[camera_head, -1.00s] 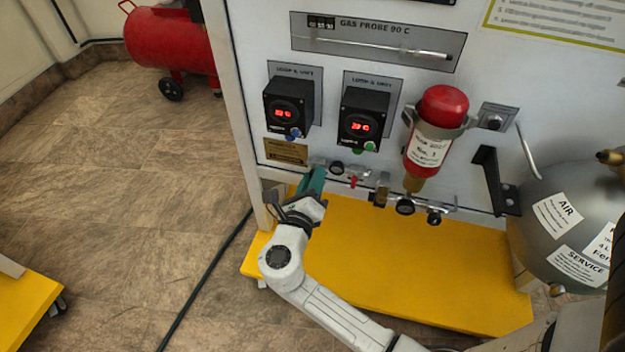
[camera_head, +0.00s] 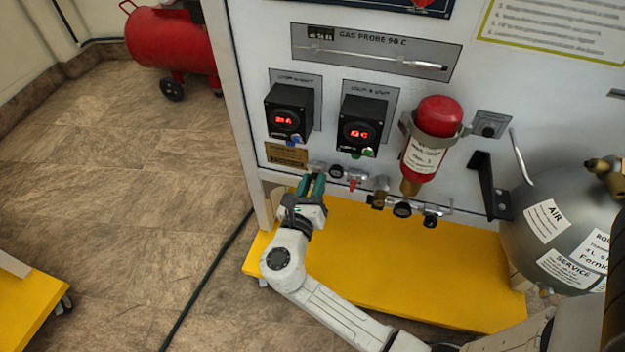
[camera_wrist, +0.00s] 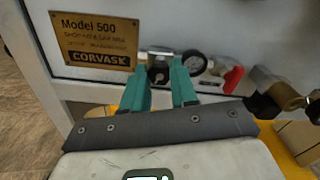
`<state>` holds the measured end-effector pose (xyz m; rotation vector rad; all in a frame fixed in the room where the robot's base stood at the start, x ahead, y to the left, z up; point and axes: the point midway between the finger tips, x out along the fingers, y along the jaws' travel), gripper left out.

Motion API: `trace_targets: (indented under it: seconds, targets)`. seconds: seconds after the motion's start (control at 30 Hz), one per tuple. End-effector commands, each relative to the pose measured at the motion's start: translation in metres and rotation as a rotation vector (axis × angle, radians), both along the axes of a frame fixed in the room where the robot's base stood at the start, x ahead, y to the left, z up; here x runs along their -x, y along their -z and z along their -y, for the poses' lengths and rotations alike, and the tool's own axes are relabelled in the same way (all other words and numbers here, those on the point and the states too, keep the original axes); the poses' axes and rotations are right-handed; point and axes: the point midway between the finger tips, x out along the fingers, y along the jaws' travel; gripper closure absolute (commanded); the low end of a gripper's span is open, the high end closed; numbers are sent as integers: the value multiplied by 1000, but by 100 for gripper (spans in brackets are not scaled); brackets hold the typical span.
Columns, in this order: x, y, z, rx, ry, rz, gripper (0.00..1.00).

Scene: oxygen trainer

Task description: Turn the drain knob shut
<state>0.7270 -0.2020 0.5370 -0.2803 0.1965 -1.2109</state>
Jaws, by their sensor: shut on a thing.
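The drain knob (camera_wrist: 158,74) is a small dark knob under a metal fitting, at the left end of the pipe row low on the white panel. My gripper (camera_wrist: 160,84) has one teal finger on each side of it and is shut on it. In the head view my gripper (camera_head: 312,184) reaches up to the left end of the row and hides the knob. The knob's lower part and its marking cannot be made out.
A round gauge (camera_wrist: 194,63) sits close right of the fingers, then a red lever (camera_wrist: 232,79) and brass fittings (camera_head: 379,190). A Corvask plate (camera_wrist: 95,42) is at upper left. The yellow base (camera_head: 400,265) lies below. A grey tank (camera_head: 560,220) stands right.

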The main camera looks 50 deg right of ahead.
Motion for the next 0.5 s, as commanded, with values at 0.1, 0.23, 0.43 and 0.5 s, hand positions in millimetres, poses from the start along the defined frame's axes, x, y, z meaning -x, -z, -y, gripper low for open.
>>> trace_targets:
  seconds: [0.1, 0.23, 0.43, 0.5]
  targets:
    - [0, 0, -1, -38, -1, 101, 100]
    - [0, 0, -1, -80, -1, 218, 100]
    - [0, 1, -1, -145, -1, 396, 100]
    - [0, 1, -1, -168, -1, 458, 100]
